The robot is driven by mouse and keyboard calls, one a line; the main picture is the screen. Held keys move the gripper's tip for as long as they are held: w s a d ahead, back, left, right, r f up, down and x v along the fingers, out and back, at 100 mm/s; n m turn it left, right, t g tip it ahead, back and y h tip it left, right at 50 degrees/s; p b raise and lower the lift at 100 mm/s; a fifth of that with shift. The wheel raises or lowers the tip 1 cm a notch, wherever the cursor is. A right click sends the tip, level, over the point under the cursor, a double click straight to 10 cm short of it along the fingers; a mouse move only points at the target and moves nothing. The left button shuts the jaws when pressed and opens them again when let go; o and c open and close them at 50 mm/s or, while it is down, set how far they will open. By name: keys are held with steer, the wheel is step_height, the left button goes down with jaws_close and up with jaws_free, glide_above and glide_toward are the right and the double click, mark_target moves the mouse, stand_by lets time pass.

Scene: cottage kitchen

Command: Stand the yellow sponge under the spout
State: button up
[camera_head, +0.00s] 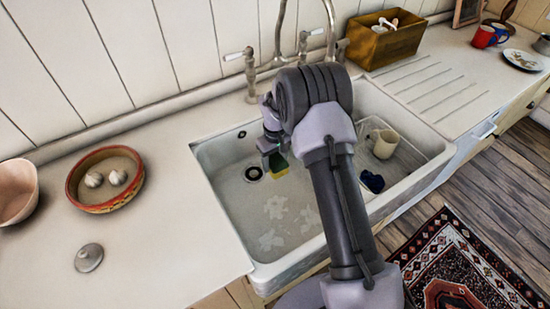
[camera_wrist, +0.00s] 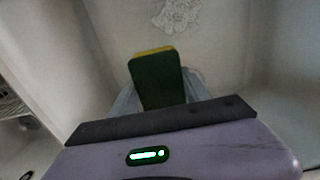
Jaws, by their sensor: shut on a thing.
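The yellow sponge (camera_head: 280,164) has a dark green side and is in my gripper (camera_head: 273,157), inside the white sink (camera_head: 219,200). In the wrist view the sponge (camera_wrist: 156,80) shows its green face, with a yellow edge at the top, between the fingers of my gripper (camera_wrist: 157,92). My gripper is shut on it. The sponge is near the drain (camera_head: 253,173), to its right in the picture. I cannot tell whether it touches the sink floor. The tap (camera_head: 279,35) rises behind the sink; my arm hides part of the tap and spout.
A wire rack (camera_head: 408,156) with a cream mug (camera_head: 385,143) stands in the sink's right side, with a dark blue cloth-like thing (camera_head: 371,181) near it. A wooden box (camera_head: 385,40) is behind. A bowl with garlic (camera_head: 105,179) and a lid (camera_head: 88,258) are left.

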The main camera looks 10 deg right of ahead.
step_height(320, 180, down, 8)
steer(key=b, duration=0.4)
steer(key=shift+b, duration=0.4)
steer(key=o, duration=1.4)
steer(key=shift+r, duration=0.1)
